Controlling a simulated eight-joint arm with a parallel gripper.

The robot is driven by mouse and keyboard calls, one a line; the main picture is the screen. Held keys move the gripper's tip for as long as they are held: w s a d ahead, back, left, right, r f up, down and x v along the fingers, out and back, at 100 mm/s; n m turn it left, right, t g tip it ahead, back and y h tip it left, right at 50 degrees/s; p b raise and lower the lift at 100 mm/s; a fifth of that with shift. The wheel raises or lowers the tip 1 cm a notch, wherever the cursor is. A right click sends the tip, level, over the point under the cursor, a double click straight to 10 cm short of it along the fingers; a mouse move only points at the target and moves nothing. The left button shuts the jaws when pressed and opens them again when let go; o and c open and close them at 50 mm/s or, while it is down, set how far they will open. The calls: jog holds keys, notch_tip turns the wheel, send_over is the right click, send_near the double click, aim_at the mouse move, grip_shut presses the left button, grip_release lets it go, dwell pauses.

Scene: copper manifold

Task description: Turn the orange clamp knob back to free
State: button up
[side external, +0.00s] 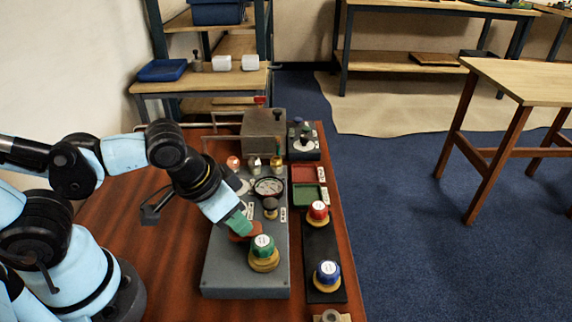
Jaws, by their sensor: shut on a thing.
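The orange clamp knob (237,238) is low on the grey panel (222,280), left of the green-topped knob with a brass base (263,254). Only an orange-red edge of it shows under the fingers, so its turn angle cannot be read. My gripper (240,227), with green fingers, reaches down from the upper left and is shut on this knob. The fingers hide most of its top.
The green-topped knob is very close to my fingers. A black knob (270,204) and a round gauge (268,187) stand behind. Red (318,211) and blue (327,273) knobs are on a black strip to the right. Bare wood (165,250) lies left of the panel.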

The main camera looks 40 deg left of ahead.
jog(key=n+y, duration=0.1)
jog(key=n, duration=0.3)
jog(key=shift+d+y, duration=0.2)
jog(key=shift+y, duration=0.2)
jog(key=shift+n+g+y, duration=0.4)
jog(key=shift+n+y, duration=0.2)
jog(key=shift+n, duration=1.6)
jog(key=o, duration=1.1)
jog(key=shift+c, duration=0.2)
jog(key=shift+d+r, duration=0.1)
jog(key=v, duration=1.2)
jog(key=shift+w, duration=0.1)
